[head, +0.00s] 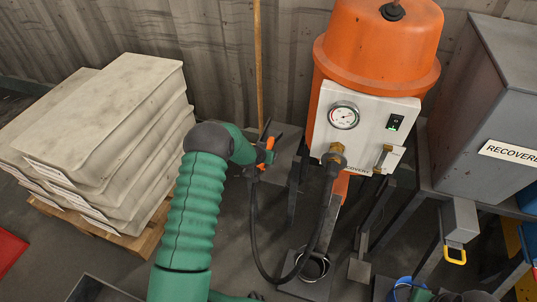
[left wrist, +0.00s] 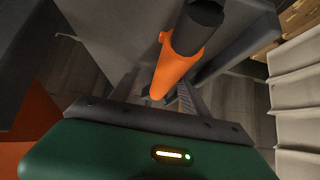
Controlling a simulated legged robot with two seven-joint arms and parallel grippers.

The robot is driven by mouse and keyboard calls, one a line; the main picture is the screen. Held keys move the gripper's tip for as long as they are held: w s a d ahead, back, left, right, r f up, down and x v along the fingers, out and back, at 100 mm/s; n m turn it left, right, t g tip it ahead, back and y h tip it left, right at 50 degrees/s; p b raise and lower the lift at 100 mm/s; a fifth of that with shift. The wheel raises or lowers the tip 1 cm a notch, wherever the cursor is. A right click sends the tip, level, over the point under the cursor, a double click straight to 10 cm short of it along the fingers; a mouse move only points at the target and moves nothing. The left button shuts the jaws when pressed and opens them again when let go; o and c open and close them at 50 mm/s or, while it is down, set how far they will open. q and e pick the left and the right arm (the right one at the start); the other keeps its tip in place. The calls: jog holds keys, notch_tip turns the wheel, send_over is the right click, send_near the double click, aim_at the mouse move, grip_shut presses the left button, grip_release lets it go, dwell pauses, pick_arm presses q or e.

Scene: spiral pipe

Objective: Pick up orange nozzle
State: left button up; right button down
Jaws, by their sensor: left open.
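The orange nozzle (head: 265,152) is at a small grey stand left of the orange tank in the head view, partly hidden by my left gripper. In the left wrist view the nozzle (left wrist: 176,68) is an orange piece with a black cylindrical part at its upper end. My left gripper (left wrist: 157,92) is open, with the lower end of the nozzle between its fingers as seen from the wrist. I cannot tell whether the fingers touch it. In the head view the left gripper (head: 262,148) is at the end of the green arm. My right gripper is not in view.
A black hose (head: 258,245) hangs in a loop from the nozzle area towards the tank's fitting. The orange tank (head: 380,45) with its gauge panel stands to the right. Stacked pale slabs (head: 105,110) on a pallet stand left. A grey box (head: 490,120) is far right.

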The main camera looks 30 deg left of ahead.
pick_arm(q)
jog(key=shift+a, duration=0.3)
jog(key=shift+a+f, duration=0.1)
jog(key=shift+c, duration=0.8)
jog(key=shift+d, duration=0.2)
grip_shut()
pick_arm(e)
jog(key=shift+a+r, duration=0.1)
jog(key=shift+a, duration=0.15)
pick_arm(q)
jog(key=shift+a, duration=0.1)
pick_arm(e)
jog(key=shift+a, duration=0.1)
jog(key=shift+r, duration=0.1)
